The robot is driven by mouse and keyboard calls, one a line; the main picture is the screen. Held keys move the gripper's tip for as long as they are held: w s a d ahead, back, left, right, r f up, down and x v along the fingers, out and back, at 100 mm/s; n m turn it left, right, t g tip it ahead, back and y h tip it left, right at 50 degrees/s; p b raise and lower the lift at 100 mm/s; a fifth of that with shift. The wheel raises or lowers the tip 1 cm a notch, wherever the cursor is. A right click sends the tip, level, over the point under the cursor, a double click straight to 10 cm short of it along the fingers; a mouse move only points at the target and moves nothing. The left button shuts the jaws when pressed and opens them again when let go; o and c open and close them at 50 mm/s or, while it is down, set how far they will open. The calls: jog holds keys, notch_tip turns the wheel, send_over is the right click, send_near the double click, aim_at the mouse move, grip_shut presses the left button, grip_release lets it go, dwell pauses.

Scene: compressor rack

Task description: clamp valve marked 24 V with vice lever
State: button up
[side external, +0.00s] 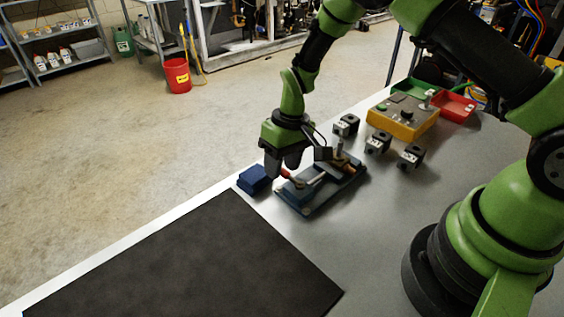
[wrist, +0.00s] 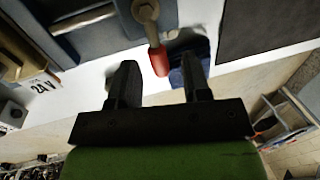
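The vice (side external: 322,190) has a blue base and lies on the grey bench. Its lever has a red tip (wrist: 159,61), which also shows in the side view (side external: 285,173). My gripper (side external: 283,172) is low at the vice's left end. In the wrist view my gripper (wrist: 160,82) is open, with the red tip in line with the gap between its fingers. A valve marked 24 V (wrist: 42,86) is at the left of the wrist view, beside a dark vice part. Whether it sits between the jaws is hard to tell.
A blue block (side external: 253,180) sits left of the vice. Several grey-and-black valves, one here (side external: 410,157), stand behind and right of it. A yellow box (side external: 402,117) and red (side external: 456,107) and green bins are further back. A black mat (side external: 185,265) covers the front.

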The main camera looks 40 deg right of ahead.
notch_tip(320, 180, up, 10)
jog(key=d, duration=0.2)
dwell(0.5)
jog(key=shift+f, duration=0.1)
jog(key=s+r+m+t, duration=0.1)
jog(key=s+r+t, duration=0.1)
jog(key=s+r, duration=0.45)
jog(key=s+r+m+t, duration=0.1)
jog(key=s+r+t, duration=0.15)
jog(key=r, duration=0.65)
jog(key=s+r+m+t, duration=0.2)
jog(key=s, duration=1)
jog(key=shift+d+r+t, duration=0.25)
jog(key=shift+d+t, duration=0.05)
jog(key=shift+t, duration=0.05)
